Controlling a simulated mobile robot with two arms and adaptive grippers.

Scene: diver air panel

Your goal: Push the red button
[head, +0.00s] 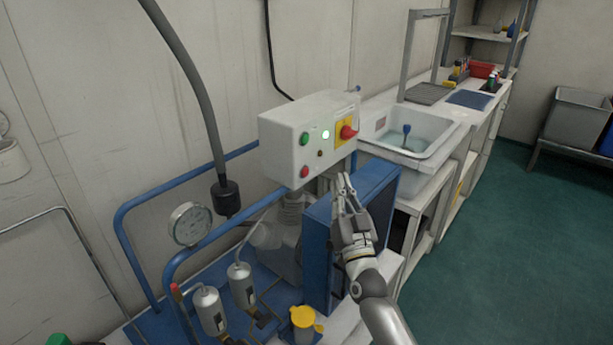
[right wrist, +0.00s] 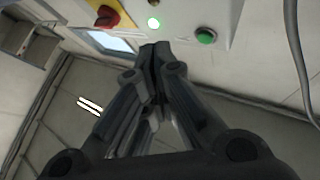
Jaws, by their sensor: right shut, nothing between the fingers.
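The red button (head: 304,171) is a small round button low on the front of the white control box (head: 282,150). It lies below the green button (head: 304,138). A larger red knob (head: 348,132) on a yellow plate sits on the box's right part. My right gripper (head: 341,178) is shut and empty, with its fingers pointing up, below and right of the box front. In the right wrist view, the shut fingertips (right wrist: 155,48) appear beneath the lit green lamp (right wrist: 153,23) and the green button (right wrist: 206,36). The red button is outside that view. My left gripper is not in view.
A blue panel (head: 318,250) stands beside my right arm. A pressure gauge (head: 189,224), blue pipes and grey cylinders (head: 209,310) crowd the lower left. A sink (head: 412,130) is at the right. The green floor (head: 500,250) is open there.

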